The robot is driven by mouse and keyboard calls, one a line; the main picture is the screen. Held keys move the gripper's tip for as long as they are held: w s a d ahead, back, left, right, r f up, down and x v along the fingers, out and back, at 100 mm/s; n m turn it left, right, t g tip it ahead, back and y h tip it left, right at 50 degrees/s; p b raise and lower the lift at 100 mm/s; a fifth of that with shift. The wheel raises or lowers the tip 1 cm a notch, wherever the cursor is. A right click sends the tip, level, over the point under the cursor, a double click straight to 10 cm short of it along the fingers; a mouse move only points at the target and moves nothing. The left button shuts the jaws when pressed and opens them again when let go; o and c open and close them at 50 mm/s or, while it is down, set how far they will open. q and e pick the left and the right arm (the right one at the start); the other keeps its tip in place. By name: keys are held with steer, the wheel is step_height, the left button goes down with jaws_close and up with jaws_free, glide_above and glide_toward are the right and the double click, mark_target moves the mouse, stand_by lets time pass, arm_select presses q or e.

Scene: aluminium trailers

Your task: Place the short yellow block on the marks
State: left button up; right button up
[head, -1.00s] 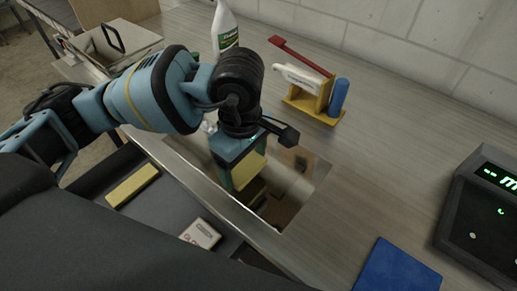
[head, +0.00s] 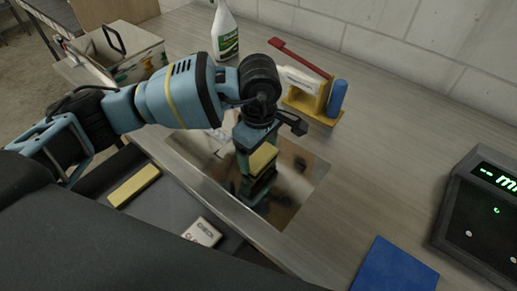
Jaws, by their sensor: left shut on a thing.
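My left gripper (head: 257,160) points down over a shiny, mirror-like metal plate (head: 291,207) set on the bench. It is shut on a yellow block (head: 263,157), whose sides are partly hidden by the fingers. The block's dark reflection shows just below it; whether it touches the plate I cannot tell. Another yellow block (head: 134,186), which looks long, lies on the dark surface at the lower left, apart from the gripper. I cannot make out the marks clearly. My right gripper is not in view.
A spray bottle (head: 225,34) and a yellow stand (head: 309,104) with a blue cylinder (head: 337,98) are behind the plate. A blue pad (head: 395,268) and a dark display box (head: 482,213) are at right. A white labelled box (head: 202,232) lies in front. Bare bench lies right of the plate.

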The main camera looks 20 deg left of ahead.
mark_target(259, 155)
arm_select(q)
steer(key=shift+f, duration=0.25)
steer(key=o, duration=0.9)
step_height(259, 155, up, 12)
steer(key=shift+r, duration=0.15)
